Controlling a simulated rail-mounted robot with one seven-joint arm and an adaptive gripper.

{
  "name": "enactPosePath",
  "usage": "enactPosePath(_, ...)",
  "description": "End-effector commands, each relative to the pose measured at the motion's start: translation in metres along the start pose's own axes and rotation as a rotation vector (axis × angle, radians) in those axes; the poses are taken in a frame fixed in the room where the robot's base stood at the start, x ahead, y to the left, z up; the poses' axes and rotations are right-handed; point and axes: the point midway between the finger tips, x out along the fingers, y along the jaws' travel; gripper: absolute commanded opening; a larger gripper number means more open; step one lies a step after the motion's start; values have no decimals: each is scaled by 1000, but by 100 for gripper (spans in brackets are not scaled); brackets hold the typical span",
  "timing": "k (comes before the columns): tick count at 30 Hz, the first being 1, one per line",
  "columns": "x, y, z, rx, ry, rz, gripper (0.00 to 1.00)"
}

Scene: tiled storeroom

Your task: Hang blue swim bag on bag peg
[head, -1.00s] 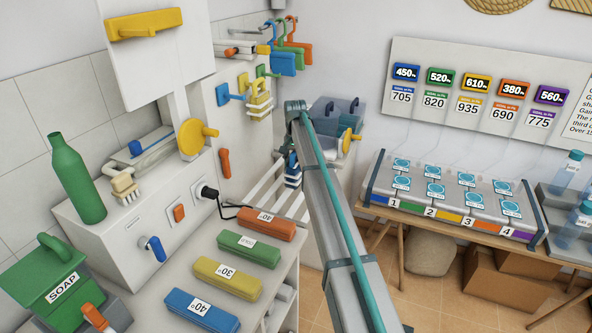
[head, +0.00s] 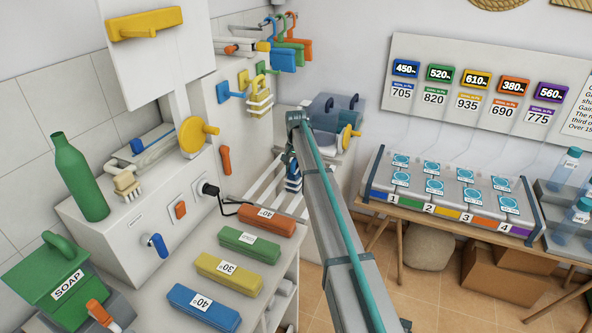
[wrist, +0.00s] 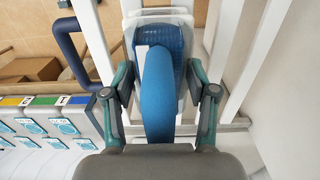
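The blue swim bag (head: 293,184), with white stripes, is at the white slatted rack in the head view, partly hidden behind my arm. In the wrist view the bag's darker blue body (wrist: 170,38) is beyond a broad blue strap-like part. My gripper (wrist: 161,72) is open, with one finger on each side of the blue part and small gaps showing. In the head view my gripper is mostly hidden behind my arm. A blue peg (head: 227,92) on the white wall panel is empty. A yellow striped bag (head: 259,103) hangs near the yellow and green pegs.
The white slatted rack (head: 262,184) has rails close around the bag. Translucent blue-grey bins (head: 335,108) stand behind my arm. A counter with coloured blocks (head: 238,274) is at front left. A table with numbered trays (head: 448,215) stands right.

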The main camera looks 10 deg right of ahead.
Motion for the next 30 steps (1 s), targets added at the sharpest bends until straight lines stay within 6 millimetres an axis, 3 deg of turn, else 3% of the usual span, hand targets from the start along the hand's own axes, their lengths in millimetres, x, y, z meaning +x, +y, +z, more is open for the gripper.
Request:
enactPosePath(1,0,0,0,0,0,0,64)
enactPosePath(5,0,0,0,0,0,0,83)
enactPosePath(17,-5,0,0,0,1,0,83)
enactPosePath(23,-28,0,-1,0,2,-1,83)
enactPosePath(30,-75,-1,-1,0,2,-1,83)
